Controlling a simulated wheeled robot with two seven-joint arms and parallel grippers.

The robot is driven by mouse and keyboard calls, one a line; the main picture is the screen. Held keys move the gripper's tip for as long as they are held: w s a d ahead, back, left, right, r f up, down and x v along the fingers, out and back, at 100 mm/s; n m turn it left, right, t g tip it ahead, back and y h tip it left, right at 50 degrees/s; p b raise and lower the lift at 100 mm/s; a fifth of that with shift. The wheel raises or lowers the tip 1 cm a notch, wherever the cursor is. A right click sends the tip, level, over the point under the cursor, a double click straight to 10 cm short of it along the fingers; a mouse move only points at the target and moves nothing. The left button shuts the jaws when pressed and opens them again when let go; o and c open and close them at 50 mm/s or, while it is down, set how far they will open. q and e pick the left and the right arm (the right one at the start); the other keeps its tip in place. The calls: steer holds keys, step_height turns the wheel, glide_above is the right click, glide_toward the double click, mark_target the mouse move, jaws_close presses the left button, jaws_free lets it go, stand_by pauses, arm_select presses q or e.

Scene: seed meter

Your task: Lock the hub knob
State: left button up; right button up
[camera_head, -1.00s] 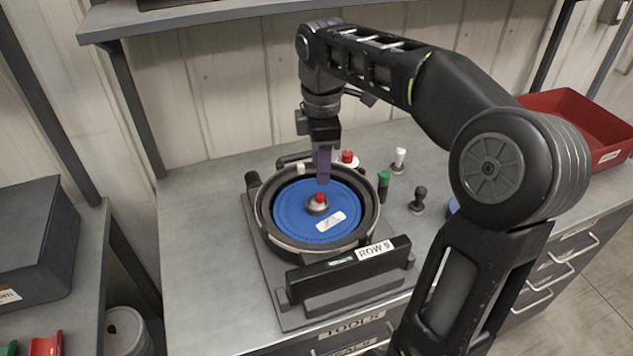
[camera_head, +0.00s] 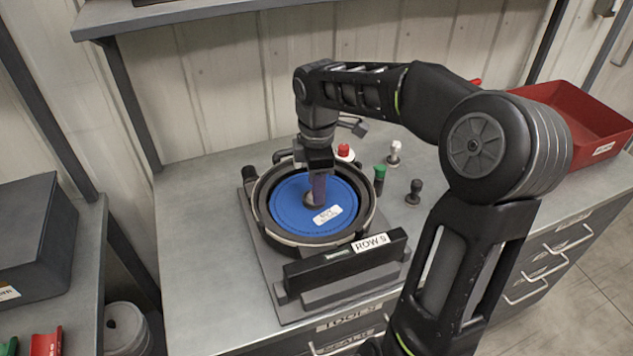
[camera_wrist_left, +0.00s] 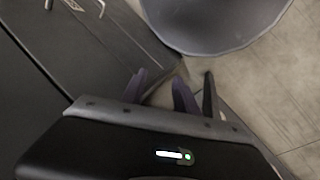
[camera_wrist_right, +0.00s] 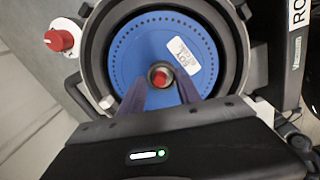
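The hub knob (camera_wrist_right: 161,76) is a red-topped knob on a metal hub at the centre of the blue seed disc (camera_wrist_right: 138,50). The disc lies in the round black meter housing (camera_head: 262,221). My right gripper (camera_head: 319,202) points down at the hub and hides the knob in the head view. In the right wrist view my right gripper's purple fingers (camera_wrist_right: 160,88) stand apart, one on each side of the knob; contact is not clear. My left gripper (camera_wrist_left: 160,88) shows only in its wrist view, fingers apart and empty, above the floor.
A red-topped part (camera_head: 345,152), a white-topped part (camera_head: 394,152), a green-topped part (camera_head: 379,173) and a black knob (camera_head: 414,191) stand right of the housing. A red bin (camera_head: 585,122) is at the back right. The "ROW 9" block (camera_head: 345,262) stands in front.

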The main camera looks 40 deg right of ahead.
steer(key=shift+c, duration=0.2)
jaws_close()
stand_by(0.3)
steer(key=shift+m, duration=0.3)
steer(key=m+b, duration=0.1)
steer(key=m, duration=0.6)
steer(key=shift+m, duration=0.4)
steer(key=m, duration=0.4)
steer(key=shift+w+m+g+b, duration=0.1)
steer(key=shift+m+g+b, duration=0.2)
steer(key=shift+b, duration=0.1)
steer(key=m, duration=0.5)
